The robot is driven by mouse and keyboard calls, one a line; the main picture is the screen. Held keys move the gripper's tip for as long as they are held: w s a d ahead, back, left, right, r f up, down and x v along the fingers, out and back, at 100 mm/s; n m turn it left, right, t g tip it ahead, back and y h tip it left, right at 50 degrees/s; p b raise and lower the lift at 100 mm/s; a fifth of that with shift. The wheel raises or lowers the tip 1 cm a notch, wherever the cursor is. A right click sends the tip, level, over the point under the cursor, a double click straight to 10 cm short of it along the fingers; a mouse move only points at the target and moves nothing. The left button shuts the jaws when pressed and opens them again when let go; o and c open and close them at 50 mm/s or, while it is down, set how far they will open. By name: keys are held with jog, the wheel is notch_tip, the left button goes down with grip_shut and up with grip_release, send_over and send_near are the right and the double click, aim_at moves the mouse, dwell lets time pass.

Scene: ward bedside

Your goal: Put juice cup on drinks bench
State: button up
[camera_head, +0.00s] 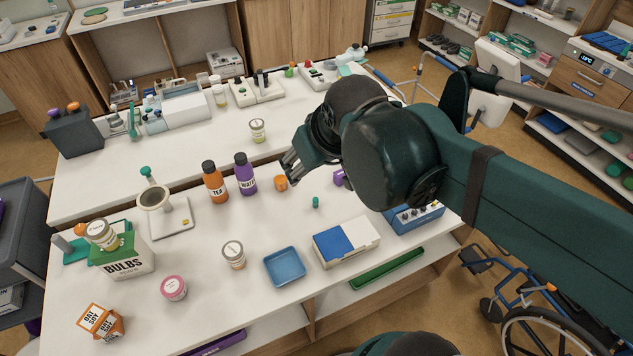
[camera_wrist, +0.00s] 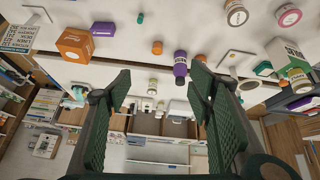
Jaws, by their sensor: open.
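A small plain orange cup (camera_head: 281,183), which looks like the juice cup, stands upright near the rear edge of the front bench (camera_head: 335,285). In the wrist view the orange cup (camera_wrist: 157,47) shows just beyond the fingertips, roughly between them across the picture. My gripper (camera_head: 291,166) is open and empty, above the bench's rear edge beside the cup. Its spread fingers also show in the wrist view (camera_wrist: 161,75). No sign shows which surface is the drinks bench.
A long rear bench (camera_head: 200,150) lies behind a narrow gap, with a lidded jar (camera_head: 257,130) near its front edge. A small teal piece (camera_head: 316,202), a blue tray (camera_head: 285,266) and a blue-and-white box (camera_head: 346,243) lie in front. The rear bench's front left is clear.

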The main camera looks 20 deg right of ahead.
jog(key=shift+m+t, duration=0.3)
jog(key=shift+m, duration=0.4)
jog(key=s+f, duration=0.1)
jog(key=s, duration=0.1)
jog(key=s+f, duration=0.1)
jog(key=s, duration=0.1)
jog(key=shift+f, duration=0.4)
